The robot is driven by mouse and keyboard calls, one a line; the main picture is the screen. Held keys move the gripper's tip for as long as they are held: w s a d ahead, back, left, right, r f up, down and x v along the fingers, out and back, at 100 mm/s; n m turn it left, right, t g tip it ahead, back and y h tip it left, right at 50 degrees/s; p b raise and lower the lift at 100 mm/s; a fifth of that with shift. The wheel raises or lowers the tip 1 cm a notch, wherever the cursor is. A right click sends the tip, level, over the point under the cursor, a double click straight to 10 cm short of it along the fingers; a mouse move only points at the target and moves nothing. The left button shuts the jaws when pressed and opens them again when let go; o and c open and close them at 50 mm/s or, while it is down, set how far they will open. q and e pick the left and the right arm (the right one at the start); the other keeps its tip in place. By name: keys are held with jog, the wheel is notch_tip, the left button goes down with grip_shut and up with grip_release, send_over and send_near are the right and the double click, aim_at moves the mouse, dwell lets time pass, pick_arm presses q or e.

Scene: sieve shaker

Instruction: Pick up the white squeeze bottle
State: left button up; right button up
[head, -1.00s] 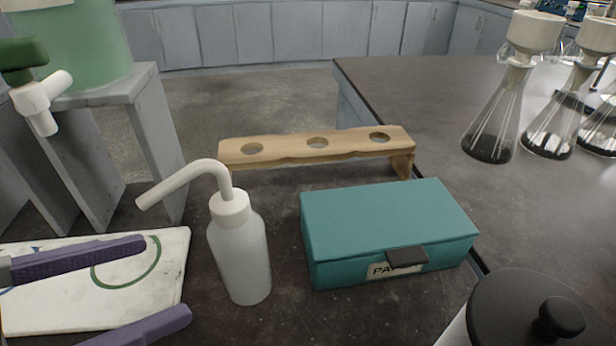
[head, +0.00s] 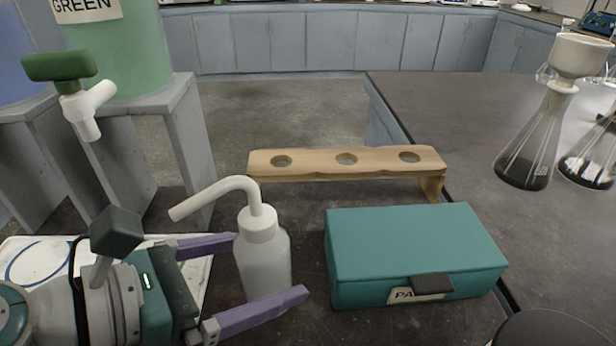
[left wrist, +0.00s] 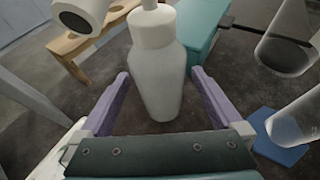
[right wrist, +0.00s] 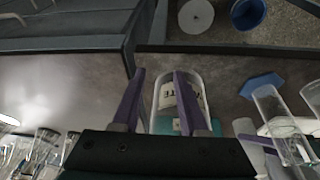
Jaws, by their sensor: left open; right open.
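The white squeeze bottle (head: 262,262) stands upright on the dark bench, its bent spout pointing left. My left gripper (head: 272,266) is open, with its purple fingers on either side of the bottle's body. In the left wrist view the bottle (left wrist: 158,75) stands between the two spread fingers (left wrist: 160,88), with visible gaps beside it. My right gripper (right wrist: 158,85) is open in the right wrist view, with a clear container bearing a label (right wrist: 172,98) in line with its fingers. The right gripper is not in the head view.
A teal box (head: 415,250) stands right of the bottle, and a wooden rack (head: 345,163) with holes is behind it. A green tank with a tap (head: 95,100) is on a grey stand at left. Flasks with funnels (head: 540,135) stand at right. A white board (head: 40,262) lies under my left arm.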

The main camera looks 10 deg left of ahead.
pick_arm(q)
jog(key=shift+w+d+f, duration=0.15)
jog(key=shift+w+d, duration=0.05)
jog(key=shift+c, duration=0.4)
jog(key=c, duration=0.6)
jog(key=shift+c, duration=0.2)
